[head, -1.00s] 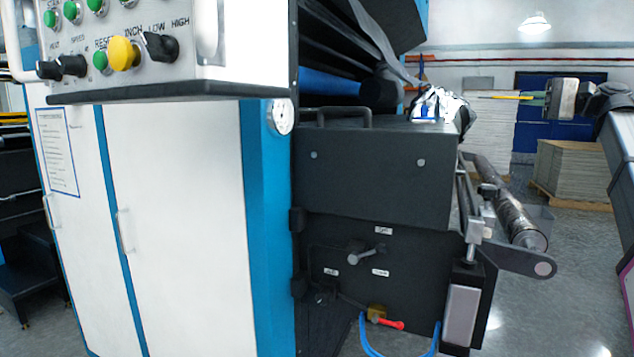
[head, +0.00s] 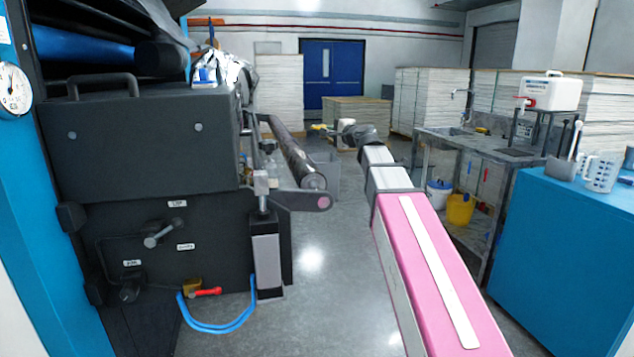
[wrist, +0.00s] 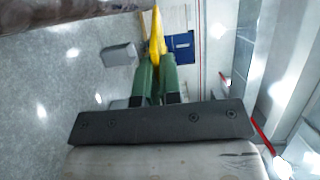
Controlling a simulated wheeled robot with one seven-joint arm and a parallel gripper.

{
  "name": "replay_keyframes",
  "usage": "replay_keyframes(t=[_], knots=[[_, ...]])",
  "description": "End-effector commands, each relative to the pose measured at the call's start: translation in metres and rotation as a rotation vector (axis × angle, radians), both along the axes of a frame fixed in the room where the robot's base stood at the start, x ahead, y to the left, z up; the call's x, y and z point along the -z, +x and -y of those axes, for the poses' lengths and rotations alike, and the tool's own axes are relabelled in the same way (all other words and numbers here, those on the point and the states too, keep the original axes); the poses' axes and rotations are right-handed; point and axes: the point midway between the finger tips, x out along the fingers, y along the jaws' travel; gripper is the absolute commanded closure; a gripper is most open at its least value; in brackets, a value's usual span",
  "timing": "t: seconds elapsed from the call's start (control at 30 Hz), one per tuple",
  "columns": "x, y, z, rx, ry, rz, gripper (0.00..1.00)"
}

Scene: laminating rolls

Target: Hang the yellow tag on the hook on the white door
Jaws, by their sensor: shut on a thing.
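My gripper (head: 330,128) is small in the head view, at the end of my outstretched pink and white arm, beyond the roller of the black machine. In the wrist view, the green fingers of my gripper (wrist: 157,82) are shut on the yellow tag (wrist: 157,38), which sticks out past the fingertips. The tag also shows as a small yellow spot in the head view (head: 318,126). Only a white sliver of what seems to be the white door (head: 8,315) shows at the lower left edge of the head view. The hook is not seen in either current view.
The black machine (head: 150,150) stands left, with a metal roller (head: 295,158) jutting toward my arm. A blue cabinet (head: 570,250) with jugs and a sink bench (head: 460,145) stand right. Paper stacks (head: 355,112) are behind. Grey floor (head: 325,240) is open between.

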Motion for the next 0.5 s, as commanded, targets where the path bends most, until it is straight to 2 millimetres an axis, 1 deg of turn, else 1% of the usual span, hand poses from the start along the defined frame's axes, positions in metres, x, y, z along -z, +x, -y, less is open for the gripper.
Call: replay_keyframes(t=[0.03, 0.1, 0.2, 0.3, 0.5], knots=[[0.013, 0.002, 0.013, 0.069, 0.0, -0.002, 1.0], [0.029, 0.008, 0.033, 0.171, -0.001, -0.001, 1.0], [0.045, 0.013, 0.059, 0.296, -0.001, 0.0, 1.0], [0.054, 0.015, 0.078, 0.376, 0.001, 0.002, 1.0], [0.067, 0.014, 0.102, 0.477, 0.0, 0.002, 1.0]])
